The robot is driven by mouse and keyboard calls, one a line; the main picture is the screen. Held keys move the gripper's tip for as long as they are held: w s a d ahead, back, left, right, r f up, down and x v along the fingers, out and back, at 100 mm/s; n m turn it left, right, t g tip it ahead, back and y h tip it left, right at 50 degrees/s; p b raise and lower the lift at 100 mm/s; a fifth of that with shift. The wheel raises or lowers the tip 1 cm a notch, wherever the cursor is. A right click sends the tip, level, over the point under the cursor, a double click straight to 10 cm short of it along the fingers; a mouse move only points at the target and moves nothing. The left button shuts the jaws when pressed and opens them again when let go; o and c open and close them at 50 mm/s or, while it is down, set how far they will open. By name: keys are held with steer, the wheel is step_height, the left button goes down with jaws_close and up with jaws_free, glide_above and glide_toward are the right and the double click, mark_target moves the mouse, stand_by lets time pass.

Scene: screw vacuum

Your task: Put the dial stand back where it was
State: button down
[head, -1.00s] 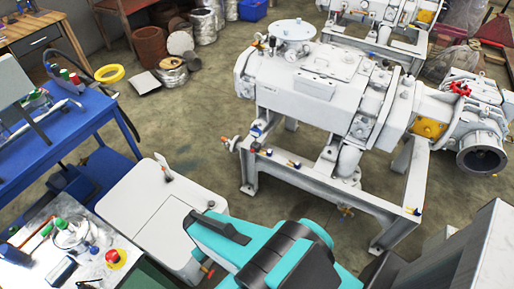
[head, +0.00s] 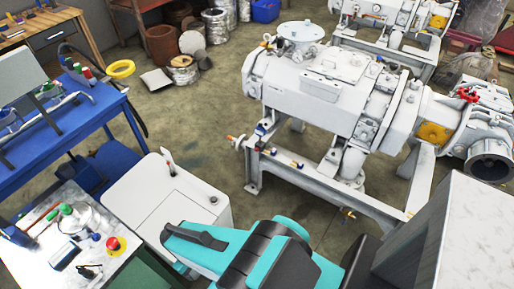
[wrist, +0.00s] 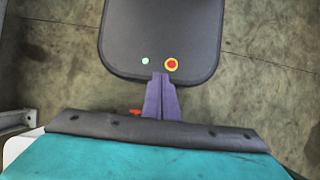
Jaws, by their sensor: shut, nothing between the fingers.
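I cannot clearly make out a dial stand in either view. A small upright item (head: 171,166) with a dark stem stands on the white cabinet (head: 150,215) in the head view; it is too small to tell what it is. In the head view, my teal arm crosses the lower middle, and my gripper is hidden there.
A blue bench (head: 113,112) and a cluttered table (head: 128,262) with a red button (head: 113,243) stand at left. A large white vacuum pump (head: 325,90) on a metal frame (head: 310,183) stands right of centre. Open floor (head: 205,115) lies between the bench and the pump.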

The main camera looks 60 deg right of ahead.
steer(key=shift+s+a, duration=0.1)
steer(key=shift+a, duration=0.15)
steer(key=shift+a, duration=0.1)
